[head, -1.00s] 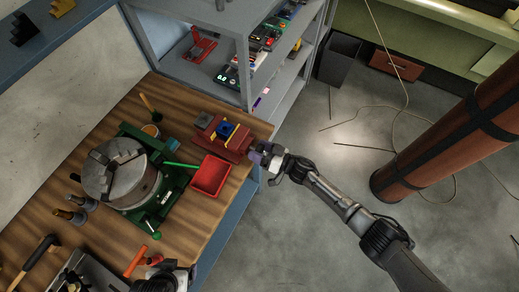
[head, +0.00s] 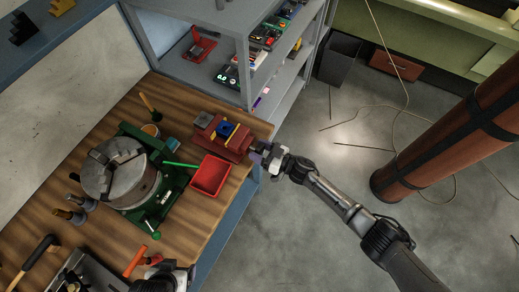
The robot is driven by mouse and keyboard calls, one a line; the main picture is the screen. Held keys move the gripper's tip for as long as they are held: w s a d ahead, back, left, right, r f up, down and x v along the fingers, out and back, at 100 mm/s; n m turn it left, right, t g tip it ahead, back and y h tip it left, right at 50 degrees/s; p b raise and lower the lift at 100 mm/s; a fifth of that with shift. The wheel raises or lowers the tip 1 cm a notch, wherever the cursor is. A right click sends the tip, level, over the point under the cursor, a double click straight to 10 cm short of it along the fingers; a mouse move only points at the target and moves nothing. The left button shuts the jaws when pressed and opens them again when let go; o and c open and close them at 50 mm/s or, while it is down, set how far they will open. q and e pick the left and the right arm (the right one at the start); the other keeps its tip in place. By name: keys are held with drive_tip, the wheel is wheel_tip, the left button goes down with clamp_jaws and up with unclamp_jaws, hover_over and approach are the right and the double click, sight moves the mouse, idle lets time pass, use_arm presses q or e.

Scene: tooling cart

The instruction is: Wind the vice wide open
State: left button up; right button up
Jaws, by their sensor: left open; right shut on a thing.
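The red vice (head: 237,146) sits at the right end of the wooden bench top. A blue block (head: 226,129) shows at its jaws, with yellow strips beside it. My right gripper (head: 258,156) is at the vice's right end, over the bench edge, and is shut on the vice handle, which the gripper mostly hides. I cannot tell how wide the jaw gap is. My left gripper (head: 165,272) is open at the bottom of the view, partly cut off, close to an orange-handled tool (head: 134,261) and away from the vice.
A red tray (head: 210,176) lies just in front of the vice. A green rotary table with a grey chuck (head: 120,180) stands to the left. Grey shelves (head: 235,45) rise behind. Floor right of the bench is open around my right arm.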

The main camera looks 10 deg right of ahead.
drive_tip(key=shift+s+n, duration=0.1)
drive_tip(key=shift+n, duration=1.6)
drive_tip(key=shift+n, duration=0.3)
drive_tip(key=shift+f, duration=0.1)
drive_tip(key=o, duration=0.9)
drive_tip(key=v, duration=1.3)
drive_tip(key=shift+s+d, duration=0.25)
drive_tip(key=shift+d, duration=0.05)
